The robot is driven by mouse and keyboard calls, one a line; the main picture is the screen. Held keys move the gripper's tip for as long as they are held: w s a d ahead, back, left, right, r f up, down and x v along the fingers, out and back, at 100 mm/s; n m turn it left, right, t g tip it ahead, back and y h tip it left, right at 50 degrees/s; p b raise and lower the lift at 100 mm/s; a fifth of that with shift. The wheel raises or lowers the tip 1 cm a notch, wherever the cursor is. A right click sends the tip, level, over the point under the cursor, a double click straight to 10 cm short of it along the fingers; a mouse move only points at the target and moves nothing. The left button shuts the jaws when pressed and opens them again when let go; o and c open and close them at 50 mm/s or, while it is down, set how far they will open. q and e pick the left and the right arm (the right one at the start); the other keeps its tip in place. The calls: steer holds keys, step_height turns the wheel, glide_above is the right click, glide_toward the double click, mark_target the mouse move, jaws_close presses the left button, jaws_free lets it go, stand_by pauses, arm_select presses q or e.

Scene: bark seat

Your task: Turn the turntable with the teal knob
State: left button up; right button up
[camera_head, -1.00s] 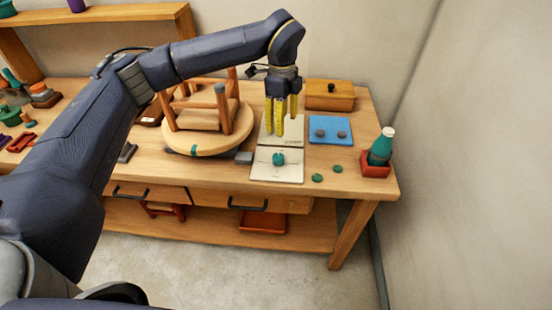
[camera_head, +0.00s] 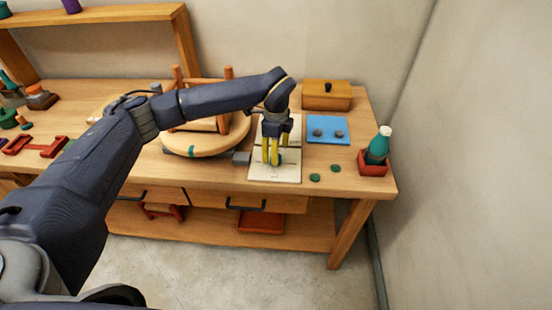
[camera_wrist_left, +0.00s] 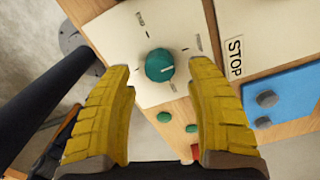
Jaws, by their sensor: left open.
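The teal knob (camera_wrist_left: 159,65) sits on a cream panel (camera_wrist_left: 135,35) with printed marks around it. In the head view the knob is mostly hidden behind the fingers. My left gripper (camera_head: 271,160) points down over the panel (camera_head: 262,175). In the wrist view its yellow fingers (camera_wrist_left: 163,95) are open and wide apart, with the knob between and beyond their tips, not gripped. The round wooden turntable (camera_head: 208,145) lies to the left, with a teal mark on its rim and an upturned wooden stool (camera_head: 222,124) on it. My right gripper is not in view.
A blue plate (camera_head: 328,130) with two grey knobs, a wooden box (camera_head: 327,96) and a red pot with a teal bottle (camera_head: 377,150) are to the right. Two green discs (camera_head: 335,168) lie near the front edge.

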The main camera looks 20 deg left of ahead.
arm_select(q)
steer(key=shift+f, duration=1.85)
jaws_close()
